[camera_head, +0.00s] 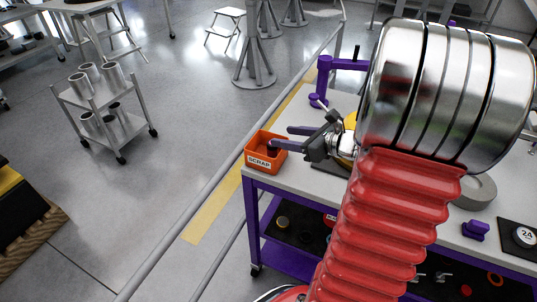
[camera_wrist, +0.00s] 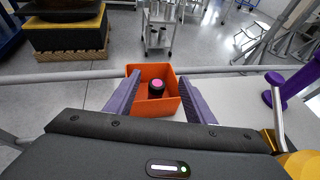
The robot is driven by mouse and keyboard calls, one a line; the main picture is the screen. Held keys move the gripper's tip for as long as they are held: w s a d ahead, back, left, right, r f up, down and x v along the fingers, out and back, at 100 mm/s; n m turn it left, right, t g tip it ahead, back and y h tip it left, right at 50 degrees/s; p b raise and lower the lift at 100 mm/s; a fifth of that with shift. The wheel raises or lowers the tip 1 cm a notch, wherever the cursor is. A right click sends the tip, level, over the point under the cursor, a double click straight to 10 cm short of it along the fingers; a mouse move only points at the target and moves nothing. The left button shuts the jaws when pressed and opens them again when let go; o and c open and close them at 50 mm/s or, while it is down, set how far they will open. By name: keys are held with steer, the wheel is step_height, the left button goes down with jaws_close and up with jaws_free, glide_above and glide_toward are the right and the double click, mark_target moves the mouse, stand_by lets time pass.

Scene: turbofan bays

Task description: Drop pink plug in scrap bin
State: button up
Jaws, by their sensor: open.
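The scrap bin (camera_head: 258,161) is a small orange open box labelled SCRAP at the left corner of the workbench. In the wrist view the bin (camera_wrist: 133,84) lies beyond and between my fingers. The pink plug (camera_wrist: 157,84), dark with a pink top, is inside the bin, pink face up. In the head view a dark shape shows in the bin, partly behind a finger. My gripper (camera_head: 280,137) is open over the bin's right side, its two purple fingers apart. The wrist view shows my gripper (camera_wrist: 158,103) with nothing between the fingertips.
The white-topped workbench (camera_head: 310,185) has a purple frame. A purple stand (camera_head: 325,80) rises behind my gripper. A grey rail (camera_head: 205,195) runs past the bench's left side. A cart (camera_head: 103,105) with metal cylinders stands on the open floor beyond.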

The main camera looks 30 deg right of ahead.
steer(key=v, duration=1)
steer(key=shift+f, duration=0.1)
stand_by(0.6)
steer(key=s+a+n+g+y, duration=0.2)
steer(key=a+n+g, duration=0.6)
steer(key=a+n, duration=1.15)
steer(key=s+a+r+n+h, duration=0.3)
steer(key=s+a+n+h, duration=0.2)
steer(key=a+n, duration=0.4)
steer(key=n, duration=0.4)
steer(key=shift+a+r+t, duration=0.15)
steer(key=shift+r+t, duration=0.05)
steer(key=shift+t, duration=0.1)
steer(key=shift+n, duration=0.25)
steer(key=shift+c, duration=0.5)
